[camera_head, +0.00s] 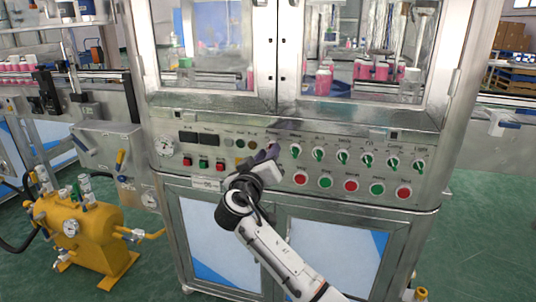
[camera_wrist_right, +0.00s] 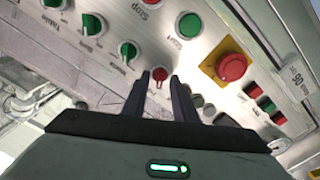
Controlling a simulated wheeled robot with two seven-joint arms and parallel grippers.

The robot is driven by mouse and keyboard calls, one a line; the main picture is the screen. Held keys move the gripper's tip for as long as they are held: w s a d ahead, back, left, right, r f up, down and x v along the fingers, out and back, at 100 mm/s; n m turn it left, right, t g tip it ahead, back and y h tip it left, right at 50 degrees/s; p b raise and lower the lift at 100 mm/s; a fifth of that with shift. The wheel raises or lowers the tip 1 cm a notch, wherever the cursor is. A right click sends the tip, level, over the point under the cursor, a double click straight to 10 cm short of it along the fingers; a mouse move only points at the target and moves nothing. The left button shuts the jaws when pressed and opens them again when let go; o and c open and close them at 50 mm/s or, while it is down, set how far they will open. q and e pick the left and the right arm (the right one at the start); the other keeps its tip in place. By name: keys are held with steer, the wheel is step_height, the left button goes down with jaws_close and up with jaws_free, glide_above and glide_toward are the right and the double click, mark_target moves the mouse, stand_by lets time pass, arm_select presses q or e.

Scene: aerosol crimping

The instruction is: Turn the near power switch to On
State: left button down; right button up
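The power switch, a small red knob (camera_wrist_right: 159,74), sits on the silver control panel (camera_head: 232,182). In the right wrist view it shows between the tips of my right gripper (camera_wrist_right: 160,80). The two dark fingers are apart, one on each side of the knob, with a narrow gap; I cannot tell whether they touch it. In the head view my right gripper (camera_head: 270,153) reaches up to the panel at the left end of the switch row and mostly hides the knob. The switch's label is too small to read. My left gripper is not in view.
Green rotary switches (camera_head: 318,153) run to the right of my gripper, above red and green push buttons (camera_head: 351,186). A red emergency stop on a yellow plate (camera_wrist_right: 232,67) is close to the fingers. A yellow tank (camera_head: 85,232) stands on the floor at left.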

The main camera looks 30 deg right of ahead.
steer(key=shift+w+d, duration=0.2)
steer(key=shift+d, duration=0.05)
jaws_close()
